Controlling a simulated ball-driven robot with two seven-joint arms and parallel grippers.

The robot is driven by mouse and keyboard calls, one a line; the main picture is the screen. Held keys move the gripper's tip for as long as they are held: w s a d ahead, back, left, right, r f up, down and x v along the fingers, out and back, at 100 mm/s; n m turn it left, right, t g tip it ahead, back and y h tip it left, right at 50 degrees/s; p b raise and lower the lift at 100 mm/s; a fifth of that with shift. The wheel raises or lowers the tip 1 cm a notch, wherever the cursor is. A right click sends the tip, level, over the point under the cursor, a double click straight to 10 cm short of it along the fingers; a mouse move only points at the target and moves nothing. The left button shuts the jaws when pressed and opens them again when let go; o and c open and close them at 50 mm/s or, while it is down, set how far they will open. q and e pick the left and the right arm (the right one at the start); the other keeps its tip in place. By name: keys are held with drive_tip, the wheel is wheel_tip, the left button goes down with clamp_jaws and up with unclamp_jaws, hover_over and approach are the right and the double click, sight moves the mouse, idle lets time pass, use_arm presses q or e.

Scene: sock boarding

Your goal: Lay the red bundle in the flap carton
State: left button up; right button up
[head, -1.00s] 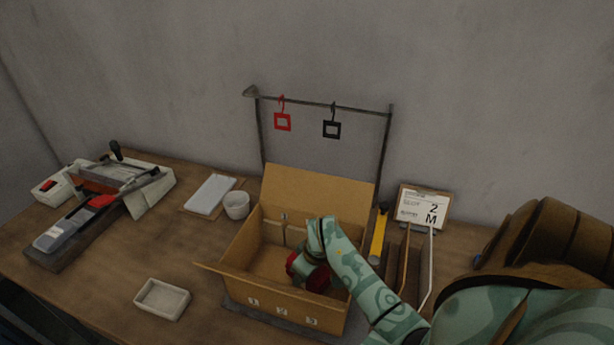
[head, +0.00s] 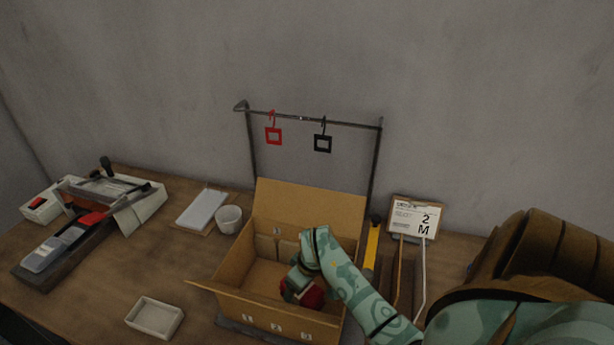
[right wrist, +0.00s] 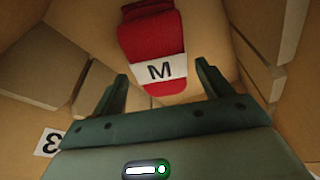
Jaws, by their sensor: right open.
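The red bundle (right wrist: 150,30) has a white band marked M. In the right wrist view it lies inside the flap carton, just beyond my right gripper's fingertips (right wrist: 162,70). The fingers are spread and empty, and the bundle looks free of them. In the head view the open flap carton (head: 235,262) stands on the table with its back flap up. My right gripper (head: 297,284) reaches down inside it, and part of the red bundle (head: 314,298) shows beside it. The arm hides much of the carton's right interior. My left gripper is out of view.
A rail behind the carton carries a red tag (head: 273,136) and a black tag (head: 323,143). A white cup (head: 229,220) and a shallow tray (head: 155,318) stand left of the carton. A yellow tool (head: 371,248) and a sign (head: 415,218) are at right.

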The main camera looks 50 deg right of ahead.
drive_tip(key=p+v, duration=0.2)
drive_tip(key=v, duration=0.8)
drive_tip(key=shift+s+r, duration=0.2)
drive_tip(key=shift+r, duration=0.15)
drive_tip(key=shift+r, duration=0.1)
